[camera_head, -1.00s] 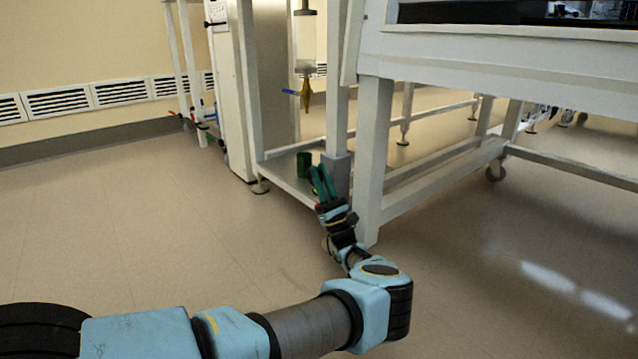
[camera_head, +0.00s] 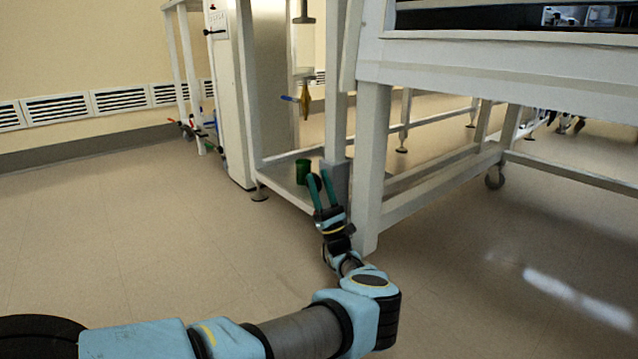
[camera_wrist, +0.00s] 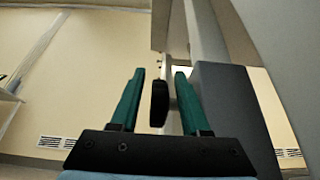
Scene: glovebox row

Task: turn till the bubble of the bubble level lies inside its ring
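My gripper (camera_head: 319,177) has two green fingers and is low by the foot of a white frame. It also shows in the wrist view (camera_wrist: 159,76), open, with a gap between the fingers. A black round knob or disc (camera_wrist: 159,103), seen nearly edge-on, shows between the fingers, apart from both in the picture. A dark grey block (camera_wrist: 232,115) stands just right of the fingers; in the head view this grey block (camera_head: 336,182) is at the post's foot. I cannot make out a bubble level, bubble or ring in either view.
A thick white table leg (camera_head: 371,165) is close on the right. A funnel-like vessel with a blue handle (camera_head: 304,98) hangs above. Floor (camera_head: 130,240) at left is clear.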

